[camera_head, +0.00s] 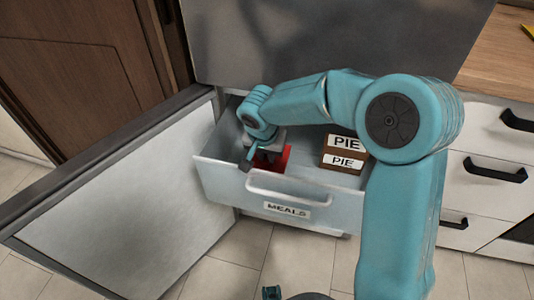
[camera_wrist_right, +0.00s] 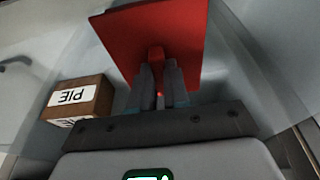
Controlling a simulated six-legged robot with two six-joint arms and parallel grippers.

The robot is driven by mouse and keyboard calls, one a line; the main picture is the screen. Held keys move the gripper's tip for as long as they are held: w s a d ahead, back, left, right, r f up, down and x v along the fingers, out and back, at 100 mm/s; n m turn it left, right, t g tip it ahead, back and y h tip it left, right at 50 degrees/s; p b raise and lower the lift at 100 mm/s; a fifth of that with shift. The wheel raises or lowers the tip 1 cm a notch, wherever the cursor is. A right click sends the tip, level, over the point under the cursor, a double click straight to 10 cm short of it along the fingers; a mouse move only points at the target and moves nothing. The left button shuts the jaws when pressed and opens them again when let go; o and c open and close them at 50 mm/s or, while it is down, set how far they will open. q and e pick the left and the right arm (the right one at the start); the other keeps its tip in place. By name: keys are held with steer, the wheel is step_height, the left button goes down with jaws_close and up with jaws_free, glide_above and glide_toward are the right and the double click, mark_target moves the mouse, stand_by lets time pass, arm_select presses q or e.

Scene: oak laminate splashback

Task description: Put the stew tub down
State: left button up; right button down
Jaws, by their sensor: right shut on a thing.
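The stew tub is a red, square-topped thing with a small red knob, inside the open drawer at its left side in the head view (camera_head: 283,155). It fills the upper middle of the right wrist view (camera_wrist_right: 180,35). My right gripper (camera_head: 262,152) reaches down into the drawer. Its two fingers (camera_wrist_right: 160,85) are shut on the tub's knob. I cannot tell whether the tub touches the drawer floor. The drawer (camera_head: 225,178) is white, pulled out, with a MEALS label and a bar handle on its front. My left gripper is not in view.
An open door (camera_head: 110,210) stands left. Closed drawers (camera_head: 485,190) and a wooden counter (camera_head: 495,60) are right.

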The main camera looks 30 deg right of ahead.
steer(key=shift+f, duration=0.15)
steer(key=shift+f+b, duration=0.15)
steer(key=shift+b, duration=0.15)
steer(key=c, duration=1.1)
jaws_free()
steer(key=shift+r+p, duration=0.25)
steer(key=shift+p, duration=0.05)
step_height(320, 180, up, 2)
steer(key=shift+p, duration=0.85)
steer(key=p+v, duration=0.2)
steer(key=v, duration=0.9)
steer(key=shift+a, duration=0.2)
steer(key=shift+s+f, duration=0.1)
